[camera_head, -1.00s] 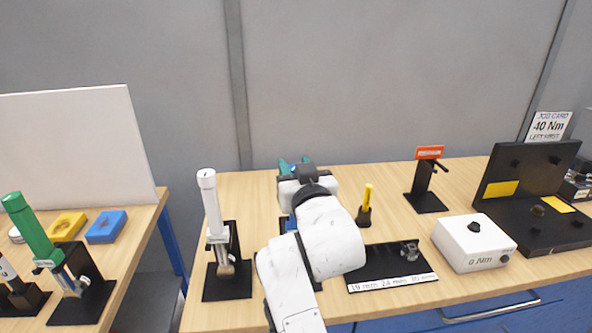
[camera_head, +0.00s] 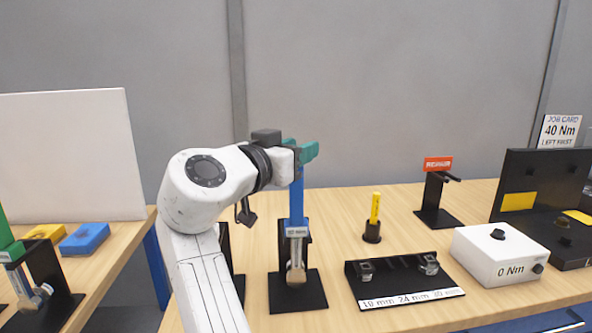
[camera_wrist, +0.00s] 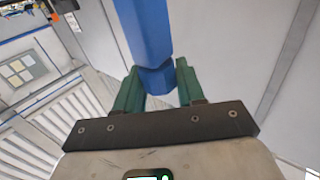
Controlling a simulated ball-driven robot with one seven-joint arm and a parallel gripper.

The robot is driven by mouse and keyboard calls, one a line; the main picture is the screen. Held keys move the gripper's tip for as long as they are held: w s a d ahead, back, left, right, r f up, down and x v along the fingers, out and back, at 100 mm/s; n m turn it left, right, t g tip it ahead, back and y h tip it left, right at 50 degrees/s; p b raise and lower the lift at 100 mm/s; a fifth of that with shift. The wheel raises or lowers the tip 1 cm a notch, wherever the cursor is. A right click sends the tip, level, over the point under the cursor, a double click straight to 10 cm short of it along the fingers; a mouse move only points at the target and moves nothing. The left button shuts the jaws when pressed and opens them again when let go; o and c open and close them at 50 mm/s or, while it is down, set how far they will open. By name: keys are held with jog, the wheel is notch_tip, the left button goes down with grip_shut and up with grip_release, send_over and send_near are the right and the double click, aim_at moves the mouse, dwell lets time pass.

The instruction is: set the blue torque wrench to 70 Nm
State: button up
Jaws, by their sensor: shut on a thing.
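The blue torque wrench (camera_head: 296,205) stands upright in a black stand (camera_head: 297,292) near the middle of the bench. A small label (camera_head: 296,231) at the lower end of its handle shows a number with Nm, too small to read surely. My gripper (camera_head: 302,152) comes from the left and is shut on the top of the blue handle with its green fingers. In the wrist view the blue handle (camera_wrist: 146,35) lies between the two green fingers (camera_wrist: 160,88).
My arm mostly hides another black stand to the left. A yellow tool (camera_head: 375,208), a black socket tray (camera_head: 400,285), a white box (camera_head: 495,255) reading 0 Nm and a stand with a red label (camera_head: 438,163) are to the right. The job card (camera_head: 559,130) reads 40 Nm.

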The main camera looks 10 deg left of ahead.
jog(key=m+g+h, duration=0.2)
jog(key=h, duration=0.1)
jog(key=shift+m+h, duration=0.4)
jog(key=shift+m+g+h+p, duration=0.55)
jog(key=shift+m+g+h, duration=0.3)
jog(key=shift+g, duration=0.25)
jog(key=shift+f+m+g+h, duration=0.15)
jog(key=shift+m+g+h, duration=0.2)
jog(key=shift+g+h, duration=0.1)
jog(key=o, duration=1)
jog(key=shift+c, duration=0.2)
